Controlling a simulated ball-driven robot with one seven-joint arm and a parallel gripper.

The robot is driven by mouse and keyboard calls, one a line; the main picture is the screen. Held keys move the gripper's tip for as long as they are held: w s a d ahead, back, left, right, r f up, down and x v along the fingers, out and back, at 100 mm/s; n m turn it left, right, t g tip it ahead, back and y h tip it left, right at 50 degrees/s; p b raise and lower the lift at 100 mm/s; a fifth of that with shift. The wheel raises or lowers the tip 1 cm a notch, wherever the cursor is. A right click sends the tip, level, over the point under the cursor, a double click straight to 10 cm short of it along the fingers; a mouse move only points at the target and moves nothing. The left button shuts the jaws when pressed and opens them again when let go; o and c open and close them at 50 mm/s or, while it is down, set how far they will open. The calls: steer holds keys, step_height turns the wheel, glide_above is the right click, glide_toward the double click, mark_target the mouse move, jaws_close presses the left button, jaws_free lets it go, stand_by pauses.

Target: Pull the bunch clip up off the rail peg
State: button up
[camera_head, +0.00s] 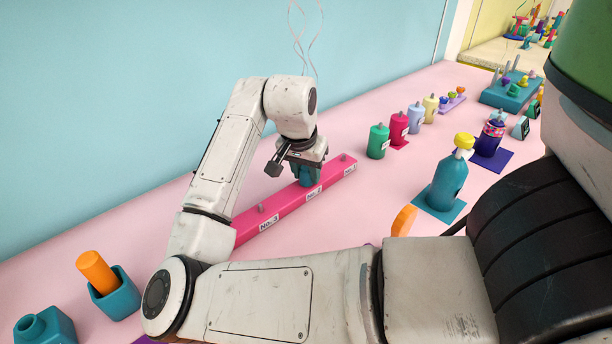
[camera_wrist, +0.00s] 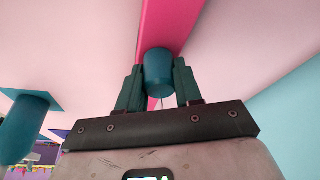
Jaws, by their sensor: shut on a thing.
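The bunch clip is a teal block (camera_head: 309,179) at the No. 2 place of the pink rail (camera_head: 284,205). In the wrist view the clip (camera_wrist: 158,72) is a rounded teal body between two dark fingers, over the pink rail (camera_wrist: 172,22). My gripper (camera_head: 306,170) points down at the rail and is shut on the clip. The peg under the clip is hidden, so I cannot tell whether the clip sits fully on it. Grey pegs stand bare near No. 3 (camera_head: 261,209) and No. 1 (camera_head: 344,156). Thin pale strings (camera_head: 304,40) rise above my wrist.
Green (camera_head: 378,142), crimson (camera_head: 398,129) and paler canisters stand right of the rail. A teal bottle with a yellow top (camera_head: 447,183) stands on a teal mat. An orange cylinder leans in a teal cup (camera_head: 117,297) at lower left. The blue wall is behind.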

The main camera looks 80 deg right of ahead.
jaws_close()
steer(key=shift+r+p, duration=1.15)
steer(key=shift+r+p, duration=2.6)
steer(key=shift+r, duration=0.15)
